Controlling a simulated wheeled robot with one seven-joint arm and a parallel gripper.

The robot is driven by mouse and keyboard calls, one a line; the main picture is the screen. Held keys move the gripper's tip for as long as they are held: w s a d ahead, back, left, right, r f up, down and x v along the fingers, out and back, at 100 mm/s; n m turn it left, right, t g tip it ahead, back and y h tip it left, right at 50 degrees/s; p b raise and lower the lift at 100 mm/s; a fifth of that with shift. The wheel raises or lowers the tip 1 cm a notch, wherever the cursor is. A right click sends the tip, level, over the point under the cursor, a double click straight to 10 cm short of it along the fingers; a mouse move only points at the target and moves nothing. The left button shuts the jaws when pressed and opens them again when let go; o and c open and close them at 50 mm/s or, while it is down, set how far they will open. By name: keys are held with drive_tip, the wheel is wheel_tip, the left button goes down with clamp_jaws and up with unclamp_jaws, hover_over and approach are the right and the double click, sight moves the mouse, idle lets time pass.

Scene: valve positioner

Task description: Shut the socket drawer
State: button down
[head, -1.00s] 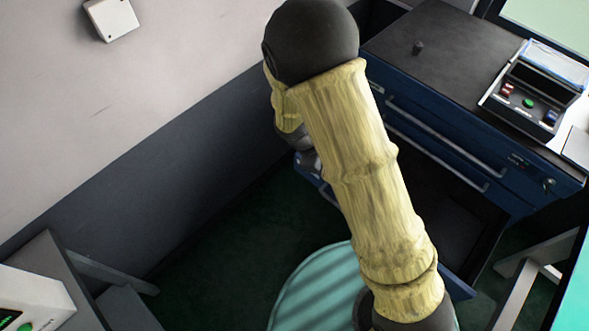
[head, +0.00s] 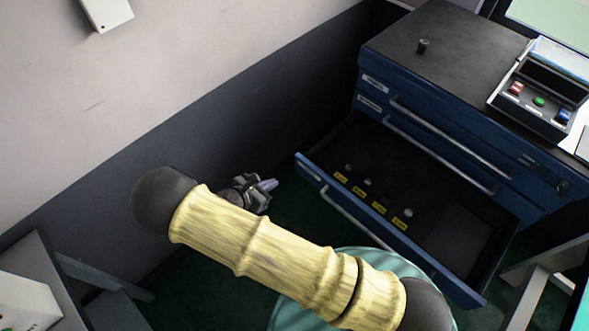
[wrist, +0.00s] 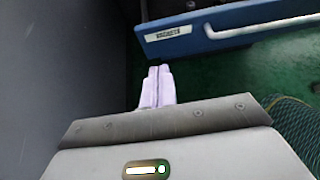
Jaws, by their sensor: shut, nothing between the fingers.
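The socket drawer (head: 465,287) is the lowest drawer of the blue cabinet and stands pulled far out. Several small sockets and yellow labels lie in it. Its front and label (wrist: 168,33) show at the top of the wrist view, with its handle (head: 352,215) in the head view. My gripper (head: 270,184) is left of the drawer's left front corner, apart from it, with its fingers together and empty. In the wrist view the pale fingertips (wrist: 158,70) are just below the drawer front's left end, over the green floor.
Two upper drawers (head: 440,140) of the cabinet are shut. A small dark knob (head: 423,46) and a button box (head: 540,97) stand on the cabinet top. The wall (head: 190,135) is close on the left. A grey bench (head: 50,270) stands at lower left.

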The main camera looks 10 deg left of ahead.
drive_tip(key=p, duration=0.1)
approach(305, 165)
wheel_tip(305, 165, down, 3)
drive_tip(key=w+d, duration=0.1)
drive_tip(key=w+d+p, duration=0.1)
drive_tip(key=w, duration=0.1)
drive_tip(key=shift+w+d+f, duration=0.1)
drive_tip(key=shift+w+d, duration=0.5)
drive_tip(key=shift+w, duration=0.15)
